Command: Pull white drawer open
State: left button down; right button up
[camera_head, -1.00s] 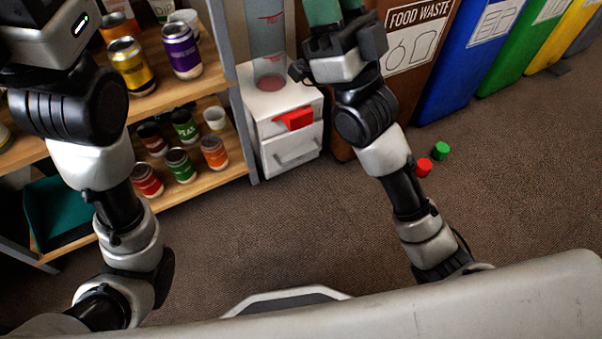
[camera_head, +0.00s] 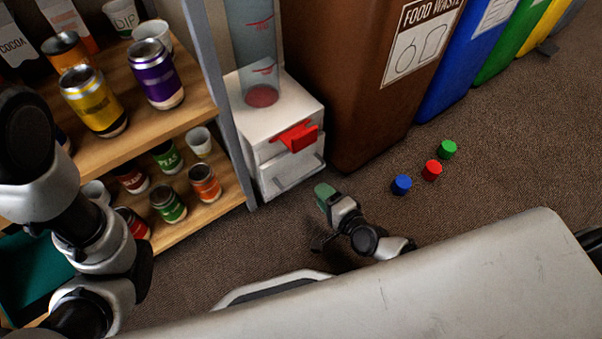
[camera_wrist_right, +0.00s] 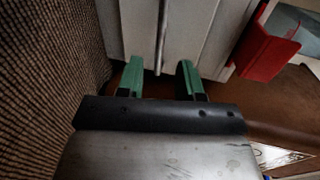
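The white drawer (camera_head: 292,171) is the lower front of a small white cabinet (camera_head: 245,110) and looks shut. Its thin handle (camera_head: 297,176) runs across the front. My right gripper (camera_head: 324,190) is low in front of the drawer, just right of the handle in the head view. In the right wrist view its two green fingers (camera_wrist_right: 161,78) are apart, with the handle bar (camera_wrist_right: 162,38) showing between and just beyond them. I cannot tell whether they touch it. My left arm shows at the left, but its gripper is out of view.
A red spout-like part (camera_head: 298,136) sticks out above the drawer. A clear cylinder (camera_head: 252,40) stands on the cabinet. A shelf with cans (camera_head: 165,80) is at left, a brown food waste bin (camera_head: 370,100) at right. Blue (camera_head: 401,185), red (camera_head: 432,170) and green (camera_head: 447,149) pieces lie on the floor.

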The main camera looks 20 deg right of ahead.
aim_at(304, 176)
jog(key=b+x, duration=0.2)
jog(key=x, duration=0.6)
jog(key=shift+w+a, duration=0.1)
jog(key=shift+w, duration=0.2)
grip_shut()
